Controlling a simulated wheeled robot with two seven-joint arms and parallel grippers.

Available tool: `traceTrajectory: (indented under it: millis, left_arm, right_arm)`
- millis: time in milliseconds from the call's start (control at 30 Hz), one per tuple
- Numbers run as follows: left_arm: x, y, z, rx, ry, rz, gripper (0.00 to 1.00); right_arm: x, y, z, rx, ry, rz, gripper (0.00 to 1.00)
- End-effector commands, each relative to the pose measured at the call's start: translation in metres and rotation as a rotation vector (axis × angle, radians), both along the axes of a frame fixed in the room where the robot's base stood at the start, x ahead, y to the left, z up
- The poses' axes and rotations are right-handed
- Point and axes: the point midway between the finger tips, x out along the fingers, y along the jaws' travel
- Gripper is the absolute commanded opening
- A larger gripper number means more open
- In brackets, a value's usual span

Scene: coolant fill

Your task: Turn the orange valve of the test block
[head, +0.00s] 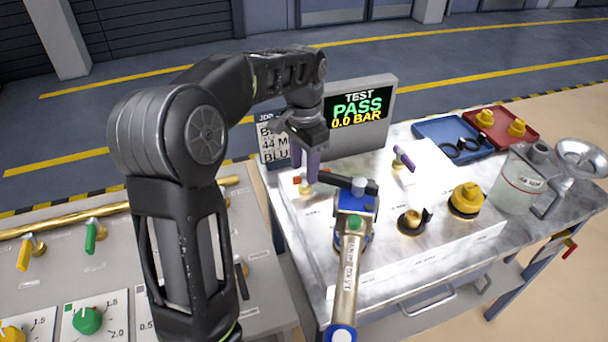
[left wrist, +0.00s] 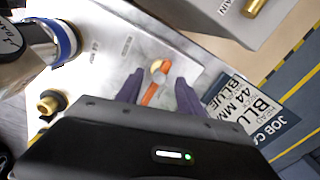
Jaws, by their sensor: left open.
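The orange valve (head: 299,181) sits on the pale top of the test block (head: 440,238), left of a blue-collared tool. In the left wrist view its orange lever (left wrist: 150,95) lies slantwise from a round brass hub. My left gripper (head: 307,172) reaches down over the valve, its purple fingers partly hiding it in the head view. In the left wrist view the left gripper (left wrist: 158,92) is open, one finger on each side of the lever, with gaps showing. I cannot tell how far the tips are above the block. My right gripper does not show.
A tool with a blue collar and labelled handle (head: 347,275) stands close right of the valve. A purple lever (head: 402,157), yellow cap (head: 466,199) and brass port (head: 411,222) are farther right. The test display (head: 358,108) reads PASS, 0.0 bar. A jug (head: 520,182) stands at right.

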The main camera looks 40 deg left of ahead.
Motion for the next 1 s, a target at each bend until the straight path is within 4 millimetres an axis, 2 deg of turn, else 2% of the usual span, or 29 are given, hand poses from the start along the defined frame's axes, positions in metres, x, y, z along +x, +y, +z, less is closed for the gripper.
traceTrajectory:
  millis: [100,300,1000]
  left_arm:
    - [0.0,0.0,0.021,0.001,-0.003,0.001,0.45]
    - [0.0,0.0,0.041,0.0,0.0,0.001,0.45]
    - [0.0,0.0,0.043,-0.001,0.001,0.001,0.45]
  right_arm:
    - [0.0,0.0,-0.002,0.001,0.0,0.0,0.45]
    - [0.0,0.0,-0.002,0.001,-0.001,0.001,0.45]
    - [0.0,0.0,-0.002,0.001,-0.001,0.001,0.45]
